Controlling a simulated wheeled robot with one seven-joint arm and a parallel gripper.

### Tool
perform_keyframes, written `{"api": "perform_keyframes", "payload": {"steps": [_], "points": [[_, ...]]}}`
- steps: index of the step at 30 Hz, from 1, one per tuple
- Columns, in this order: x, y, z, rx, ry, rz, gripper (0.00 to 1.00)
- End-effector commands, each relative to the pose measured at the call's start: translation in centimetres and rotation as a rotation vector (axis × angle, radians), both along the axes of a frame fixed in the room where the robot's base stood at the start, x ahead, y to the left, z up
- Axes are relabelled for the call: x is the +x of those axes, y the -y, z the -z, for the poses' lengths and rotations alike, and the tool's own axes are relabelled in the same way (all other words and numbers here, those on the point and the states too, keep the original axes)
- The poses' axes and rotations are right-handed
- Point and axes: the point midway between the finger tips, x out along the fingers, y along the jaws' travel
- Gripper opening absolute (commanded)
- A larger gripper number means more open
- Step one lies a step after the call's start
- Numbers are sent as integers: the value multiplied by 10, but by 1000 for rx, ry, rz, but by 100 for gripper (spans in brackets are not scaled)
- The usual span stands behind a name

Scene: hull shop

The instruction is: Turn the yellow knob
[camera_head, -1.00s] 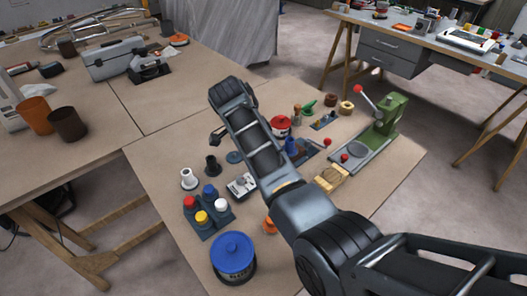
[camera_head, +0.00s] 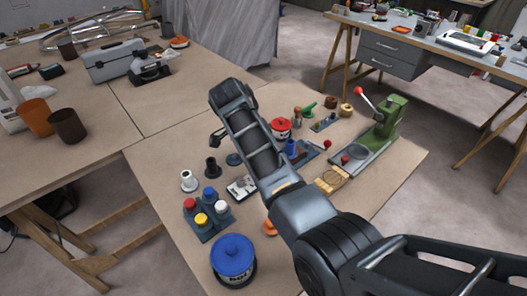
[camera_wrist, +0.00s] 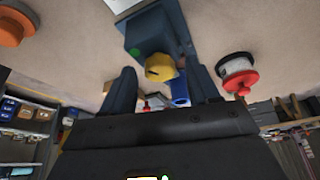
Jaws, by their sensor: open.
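The yellow knob (camera_wrist: 160,67) shows in the wrist view on the face of a dark blue-grey box (camera_wrist: 150,32), close to a green round spot. My gripper (camera_wrist: 161,82) is open, with one dark finger on each side of the knob in the picture. I see no clear contact between the fingers and the knob. In the head view my arm covers this part of the table and I cannot make out the knob there.
A red-lidded jar (camera_head: 280,128) and a blue cup (camera_wrist: 180,92) stand close by. A rack of coloured caps (camera_head: 208,232), a blue-lidded tub (camera_head: 232,258) and a green press (camera_head: 383,122) stand on the same table (camera_head: 165,170). Bare tabletop lies at the left.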

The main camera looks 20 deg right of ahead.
Motion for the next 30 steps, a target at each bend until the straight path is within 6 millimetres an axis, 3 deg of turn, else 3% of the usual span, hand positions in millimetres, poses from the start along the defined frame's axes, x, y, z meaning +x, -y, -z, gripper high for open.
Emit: {"api": "perform_keyframes", "payload": {"steps": [5,16,30], "points": [[1,-5,-12,0,4,-2,60],[0,-26,-63,0,2,-1,60],[-1,-30,-72,0,0,0,60]]}}
